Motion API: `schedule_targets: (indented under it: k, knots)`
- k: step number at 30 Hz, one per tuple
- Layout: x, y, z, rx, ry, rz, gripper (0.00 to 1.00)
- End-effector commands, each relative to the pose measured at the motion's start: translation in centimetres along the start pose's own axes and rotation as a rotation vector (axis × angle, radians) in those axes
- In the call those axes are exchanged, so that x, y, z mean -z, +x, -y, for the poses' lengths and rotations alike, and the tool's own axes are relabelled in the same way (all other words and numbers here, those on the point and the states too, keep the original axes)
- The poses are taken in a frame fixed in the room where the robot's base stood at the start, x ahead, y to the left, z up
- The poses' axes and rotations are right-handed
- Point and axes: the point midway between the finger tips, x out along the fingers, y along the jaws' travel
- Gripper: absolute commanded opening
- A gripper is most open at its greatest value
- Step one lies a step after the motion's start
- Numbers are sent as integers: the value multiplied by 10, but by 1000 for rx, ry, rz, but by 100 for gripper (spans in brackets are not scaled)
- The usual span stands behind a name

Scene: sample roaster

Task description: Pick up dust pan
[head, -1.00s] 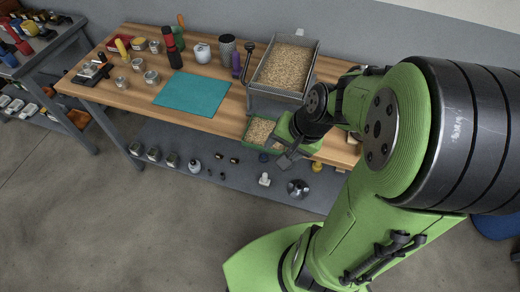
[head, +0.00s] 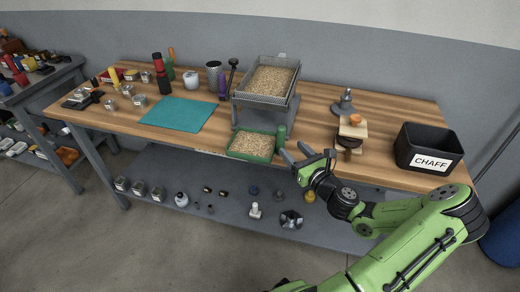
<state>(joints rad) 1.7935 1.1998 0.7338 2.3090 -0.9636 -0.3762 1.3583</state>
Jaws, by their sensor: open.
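A shallow green pan (head: 232,153) filled with tan flakes sits at the table's front edge, below the raised mesh tray; I take it to be the dust pan. A green cylinder (head: 281,138), perhaps its handle, stands at its right end. My gripper (head: 294,152) is open and empty. Its two grey fingers point left toward the green cylinder, just to the right of it and apart from the pan as far as I can tell. The lower right of the cylinder is close to the fingertips.
A metal mesh tray (head: 262,98) of tan flakes stands on a grey stand (head: 244,118) behind the pan. A teal mat (head: 178,114) lies left. A wooden block stack (head: 352,131) and a black CHAFF bin (head: 428,147) stand right. A lower shelf (head: 235,208) holds small items.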

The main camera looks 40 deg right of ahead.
Motion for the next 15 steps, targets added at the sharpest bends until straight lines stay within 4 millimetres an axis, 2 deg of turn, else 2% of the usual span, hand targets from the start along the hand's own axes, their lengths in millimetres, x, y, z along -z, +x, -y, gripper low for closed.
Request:
schedule_targets:
  k: [3,8,15]
  knots:
    - [2,27,-1,-2,-4,-1,59]
    - [1,46,-1,-2,-3,-1,59]
    - [3,88,-3,-2,-6,-1,59]
